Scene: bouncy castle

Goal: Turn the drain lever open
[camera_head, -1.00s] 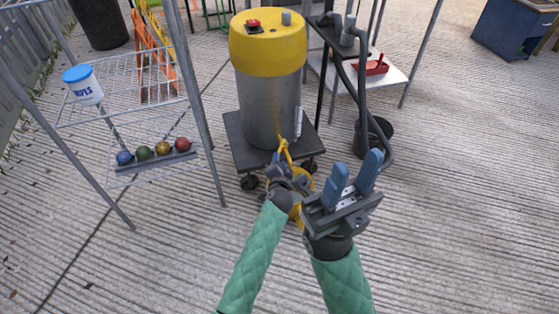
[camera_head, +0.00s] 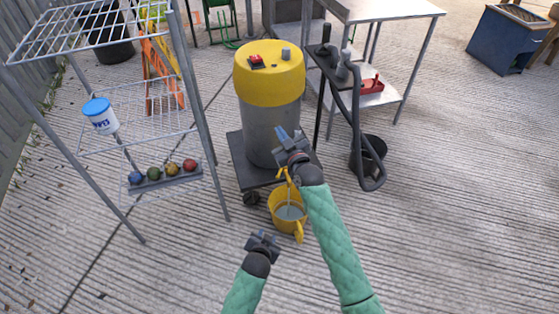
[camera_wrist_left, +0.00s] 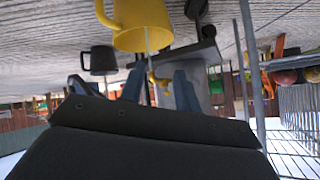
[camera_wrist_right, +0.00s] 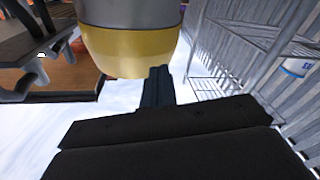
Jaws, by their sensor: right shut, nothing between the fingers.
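The steel tank with a yellow top (camera_head: 270,75) stands on a dark wheeled cart. The yellow drain lever (camera_head: 284,174) is low on its front, partly hidden by my right gripper; yellow drain parts also show in the left wrist view (camera_wrist_left: 158,80). A thin pale stream falls below it into the yellow bucket (camera_head: 274,206), which also shows in the left wrist view (camera_wrist_left: 140,25). My right gripper (camera_head: 283,135) is shut and empty, just above the lever; whether it touches is unclear. My left gripper (camera_head: 262,238) is open and empty, lower and in front of the bucket.
A wire rack (camera_head: 140,140) with a tub (camera_head: 101,117) and coloured balls (camera_head: 164,174) stands at left. A dark hose (camera_head: 358,120) and black bucket (camera_head: 374,150) are right of the tank, near a metal table (camera_head: 385,10).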

